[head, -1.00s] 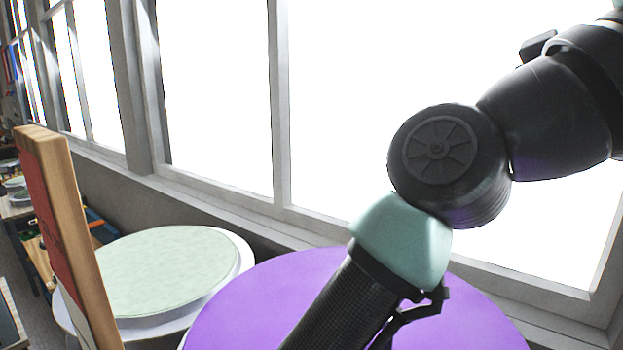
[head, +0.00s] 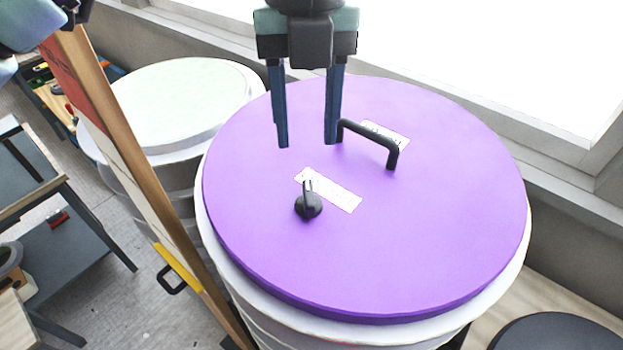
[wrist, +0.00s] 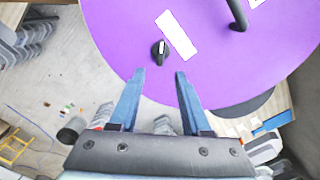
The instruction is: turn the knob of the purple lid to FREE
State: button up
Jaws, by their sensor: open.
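The purple lid (head: 430,240) lies on a white drum and fills the middle of the head view; it also shows at the top of the wrist view (wrist: 115,35). A small black knob (head: 309,206) with a pointer stands on the lid, beside a white label (head: 340,195) whose print I cannot read. In the wrist view the knob (wrist: 159,52) is just ahead of the fingertips. My gripper (head: 306,142) is open and empty, with its fingers pointing down. It is apart from the knob, which is uncovered.
A black bar handle (head: 370,140) rises from the lid near a second label (head: 385,135). A drum with a pale green lid (head: 180,105) stands behind left. A wooden-edged board (head: 150,185) leans by the drum's left side. Windows line the back.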

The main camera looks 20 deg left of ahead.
aim_at(309, 192)
notch_tip(309, 192, down, 10)
jog(key=b, duration=0.2)
jog(key=shift+d+f+b, duration=0.1)
jog(key=shift+f+b, duration=0.05)
jog(key=shift+b, duration=0.2)
grip_shut()
